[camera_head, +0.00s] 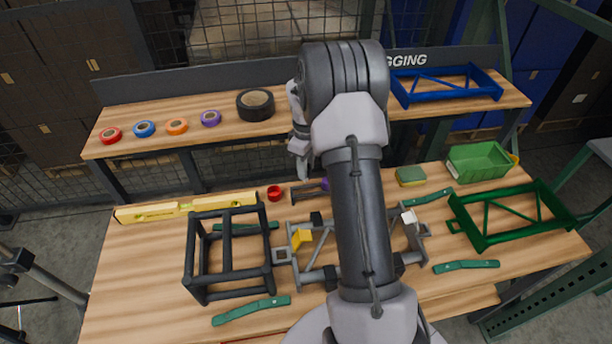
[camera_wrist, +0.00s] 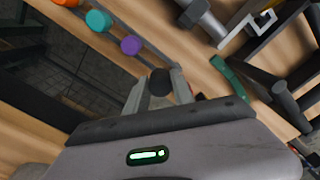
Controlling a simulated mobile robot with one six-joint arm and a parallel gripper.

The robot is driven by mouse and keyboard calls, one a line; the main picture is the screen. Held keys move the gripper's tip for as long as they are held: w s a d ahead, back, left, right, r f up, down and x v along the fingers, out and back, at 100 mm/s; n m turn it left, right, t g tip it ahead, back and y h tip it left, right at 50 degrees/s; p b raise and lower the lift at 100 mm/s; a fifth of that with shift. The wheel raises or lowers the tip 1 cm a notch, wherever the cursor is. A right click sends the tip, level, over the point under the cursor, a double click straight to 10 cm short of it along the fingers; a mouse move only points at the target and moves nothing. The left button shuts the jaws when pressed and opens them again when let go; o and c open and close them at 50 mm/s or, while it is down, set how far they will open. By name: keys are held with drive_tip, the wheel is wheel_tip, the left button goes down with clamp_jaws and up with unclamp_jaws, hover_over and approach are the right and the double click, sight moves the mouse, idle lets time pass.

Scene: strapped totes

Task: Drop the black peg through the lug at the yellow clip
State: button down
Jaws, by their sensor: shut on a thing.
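My gripper (camera_wrist: 159,92) is shut on the black peg (camera_wrist: 160,81), whose round dark head shows between the fingertips in the wrist view. In the head view my gripper (camera_head: 303,168) is partly behind my arm, above the back of the lower bench, and the peg cannot be made out. The yellow clip (camera_head: 301,238) is on the left side of a grey frame (camera_head: 318,246) on the bench. A grey square lug (camera_head: 283,255) sits beside the clip; its hole is too small to judge. The peg is apart from the frame. My arm covers the frame's middle.
A peg rack (camera_head: 308,190) with coloured heads, among them a purple one (camera_wrist: 131,44), lies near my gripper. A black cage frame (camera_head: 229,254) stands left of the grey frame. A white clip (camera_head: 408,217), green straps (camera_head: 466,266) and a green frame (camera_head: 510,214) are right.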

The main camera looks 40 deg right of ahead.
wheel_tip(320, 180, up, 8)
drive_tip(key=p, duration=0.5)
drive_tip(key=shift+f, duration=0.2)
idle(0.4)
